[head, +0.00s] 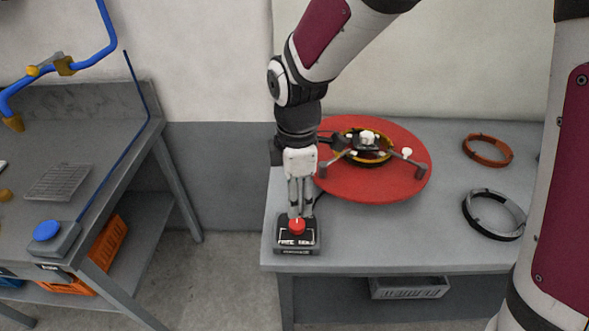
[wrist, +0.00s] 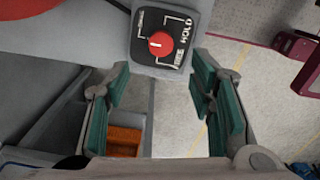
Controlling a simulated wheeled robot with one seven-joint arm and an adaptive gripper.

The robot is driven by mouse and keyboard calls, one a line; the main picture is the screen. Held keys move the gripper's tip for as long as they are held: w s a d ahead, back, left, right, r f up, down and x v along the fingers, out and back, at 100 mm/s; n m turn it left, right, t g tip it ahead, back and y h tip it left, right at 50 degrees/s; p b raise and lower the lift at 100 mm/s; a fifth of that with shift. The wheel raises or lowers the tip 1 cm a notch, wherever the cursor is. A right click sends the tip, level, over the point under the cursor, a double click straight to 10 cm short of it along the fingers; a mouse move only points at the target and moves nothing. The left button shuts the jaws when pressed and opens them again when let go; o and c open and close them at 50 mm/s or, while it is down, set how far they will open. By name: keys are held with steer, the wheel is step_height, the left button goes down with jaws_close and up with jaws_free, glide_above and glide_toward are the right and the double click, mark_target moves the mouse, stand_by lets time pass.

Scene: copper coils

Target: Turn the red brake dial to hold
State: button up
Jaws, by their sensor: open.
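The red brake dial (head: 297,227) sits on a small dark box (head: 283,247) at the front left of the grey table. In the wrist view the dial (wrist: 161,44) is round, with a short white mark, on a black panel (wrist: 142,52). White lettering there reads HOLD at the upper right and FREE at the lower right. I cannot tell for sure which word the mark points to. My gripper (head: 301,209) points down just above and behind the dial. Its green-padded fingers (wrist: 160,78) are apart and empty, with the dial beyond their tips, roughly centred between them.
A red round turntable (head: 400,185) with a coil stands behind the box. A copper ring (head: 487,150) and a dark grey ring (head: 494,214) lie to the right. A workbench (head: 120,160) with a blue button (head: 47,231) stands left, across a floor gap.

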mark_target(297, 223)
step_height(297, 223, down, 9)
steer(key=shift+f, duration=0.15)
stand_by(0.4)
steer(key=c, duration=1.2)
